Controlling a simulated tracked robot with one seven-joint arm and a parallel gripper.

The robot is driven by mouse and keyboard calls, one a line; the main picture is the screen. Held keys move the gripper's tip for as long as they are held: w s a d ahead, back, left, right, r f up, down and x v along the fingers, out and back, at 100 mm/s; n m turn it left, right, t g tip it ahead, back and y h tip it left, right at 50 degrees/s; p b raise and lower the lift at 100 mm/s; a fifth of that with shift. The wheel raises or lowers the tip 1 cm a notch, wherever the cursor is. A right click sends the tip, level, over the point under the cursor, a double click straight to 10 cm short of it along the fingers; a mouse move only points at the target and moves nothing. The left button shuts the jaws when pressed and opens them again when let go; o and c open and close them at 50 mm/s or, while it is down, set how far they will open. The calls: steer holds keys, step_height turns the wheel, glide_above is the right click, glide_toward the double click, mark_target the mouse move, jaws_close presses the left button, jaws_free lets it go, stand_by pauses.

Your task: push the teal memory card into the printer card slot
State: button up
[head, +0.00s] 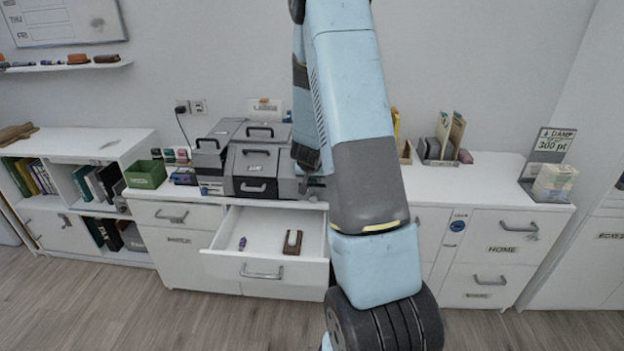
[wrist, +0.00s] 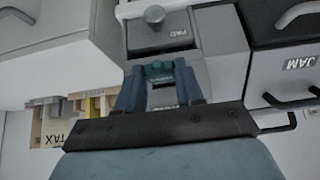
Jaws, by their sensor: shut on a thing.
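The teal memory card (wrist: 158,69) sits between my fingertips in the wrist view, with only a small part of it showing. My gripper (wrist: 158,78) is shut on it, in front of a grey face of the printer (wrist: 205,72). The card slot is not clearly visible, and I cannot tell whether the card touches it. In the head view, the grey printer (head: 254,160) stands on the white desk. My arm covers the area to its right, and the card cannot be made out there.
An open drawer (head: 225,264) below the printer holds a purple item (head: 242,243) and a brown block (head: 292,243). A green box (head: 146,175) stands left of the printer. An organizer (head: 440,150) stands to the right.

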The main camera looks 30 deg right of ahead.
steer(key=shift+w+d, duration=0.45)
steer(key=shift+w, duration=0.2)
steer(key=shift+w+d, duration=0.45)
steer(key=shift+w, duration=0.15)
steer(key=o, duration=1.2)
steer(key=shift+r, duration=0.1)
steer(key=shift+v, duration=6.7)
steer(key=shift+a+r, duration=0.1)
steer(key=shift+a, duration=0.05)
